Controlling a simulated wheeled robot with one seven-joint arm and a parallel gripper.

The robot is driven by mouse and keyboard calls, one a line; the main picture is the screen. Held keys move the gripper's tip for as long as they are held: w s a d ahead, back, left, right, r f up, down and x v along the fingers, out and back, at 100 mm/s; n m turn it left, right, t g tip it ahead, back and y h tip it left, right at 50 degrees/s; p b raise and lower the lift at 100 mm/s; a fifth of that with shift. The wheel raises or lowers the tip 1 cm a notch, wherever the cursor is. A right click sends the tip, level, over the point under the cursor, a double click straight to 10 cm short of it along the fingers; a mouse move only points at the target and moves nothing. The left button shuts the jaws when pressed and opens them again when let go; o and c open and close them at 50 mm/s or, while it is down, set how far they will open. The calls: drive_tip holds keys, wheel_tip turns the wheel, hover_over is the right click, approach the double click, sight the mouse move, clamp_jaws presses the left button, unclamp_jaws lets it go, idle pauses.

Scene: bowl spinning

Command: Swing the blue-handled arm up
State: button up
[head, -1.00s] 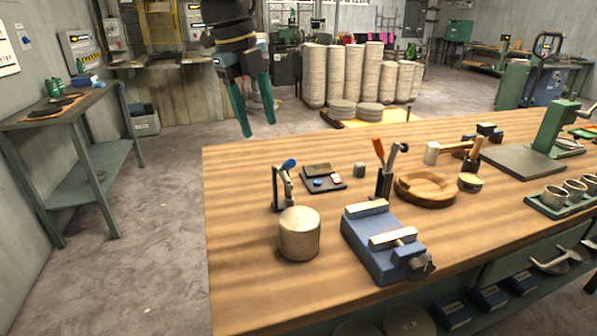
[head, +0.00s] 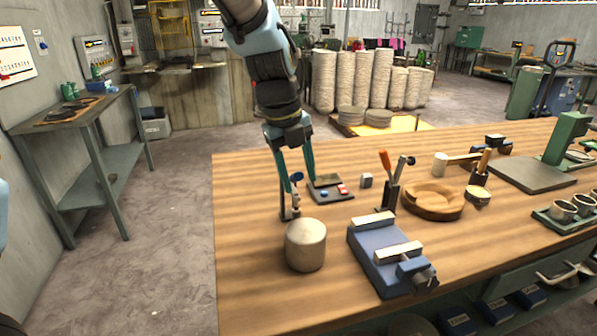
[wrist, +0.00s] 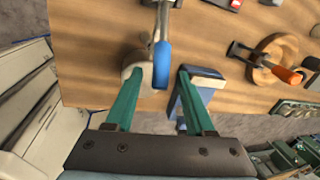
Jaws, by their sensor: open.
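My gripper (head: 296,176) is open and points down over the clamp. Its two green fingers stand on either side of the blue handle. In the wrist view, the blue handle (wrist: 162,65) shows between the fingertips (wrist: 159,72), with gaps on both sides and no clear contact. The cylinder (wrist: 136,60) lies partly behind the left finger there.
A blue vise (head: 385,258) stands right of the cylinder. An orange-handled tool (head: 386,162) and a wooden bowl (head: 432,203) are farther right. The table's left edge is near.

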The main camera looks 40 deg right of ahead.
drive_tip(key=shift+f, duration=0.15)
drive_tip(key=shift+c, duration=0.2)
clamp_jaws()
idle(1.2)
